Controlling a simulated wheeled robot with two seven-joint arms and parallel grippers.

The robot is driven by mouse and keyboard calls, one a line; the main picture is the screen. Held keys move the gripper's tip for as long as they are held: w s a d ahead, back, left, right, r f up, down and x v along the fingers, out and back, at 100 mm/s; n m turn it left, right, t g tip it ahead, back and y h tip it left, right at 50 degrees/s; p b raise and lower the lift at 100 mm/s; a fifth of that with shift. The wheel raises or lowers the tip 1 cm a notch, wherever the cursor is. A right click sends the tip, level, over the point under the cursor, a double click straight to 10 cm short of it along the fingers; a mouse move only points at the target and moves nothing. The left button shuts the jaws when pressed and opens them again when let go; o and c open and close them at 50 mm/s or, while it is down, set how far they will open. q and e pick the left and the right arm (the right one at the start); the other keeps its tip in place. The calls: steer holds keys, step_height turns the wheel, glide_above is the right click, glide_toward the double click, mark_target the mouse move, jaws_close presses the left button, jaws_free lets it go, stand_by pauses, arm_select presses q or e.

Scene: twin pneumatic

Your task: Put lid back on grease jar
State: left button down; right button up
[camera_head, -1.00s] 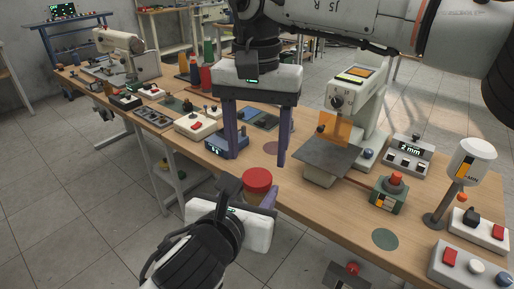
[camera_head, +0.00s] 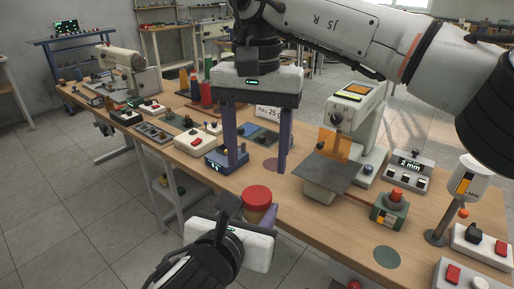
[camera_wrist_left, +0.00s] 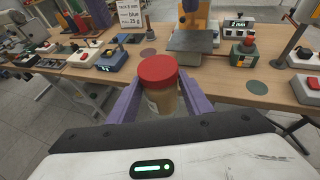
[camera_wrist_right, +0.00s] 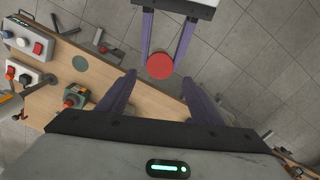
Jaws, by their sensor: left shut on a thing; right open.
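The grease jar (camera_wrist_left: 165,100) has an amber, see-through body and carries the red lid (camera_head: 257,195) on top. The lid looks level on the jar in the left wrist view (camera_wrist_left: 158,70). My left gripper (camera_head: 260,215) is shut on the jar and holds it upright in front of the table edge. My right gripper (camera_head: 262,168) is open and empty, fingers pointing down, above and beyond the jar. In the right wrist view the lid (camera_wrist_right: 160,66) shows from above, past my open fingers and apart from them. The lid hides the jar's mouth.
The long wooden table (camera_head: 320,220) holds a machine with an orange guard (camera_head: 350,115), a green box with a red knob (camera_head: 390,208), a blue display box (camera_head: 227,162) and switch boxes. A green disc (camera_head: 387,257) lies on bare wood. Open floor is in front.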

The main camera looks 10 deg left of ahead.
mark_target(257, 194)
step_height(257, 194, down, 7)
steer(key=shift+f, duration=0.2)
stand_by(0.3)
steer(key=c, duration=0.9)
steer(key=o, duration=1)
steer(key=shift+r, duration=0.15)
steer(key=shift+r, duration=2.2)
steer(key=o, duration=0.5)
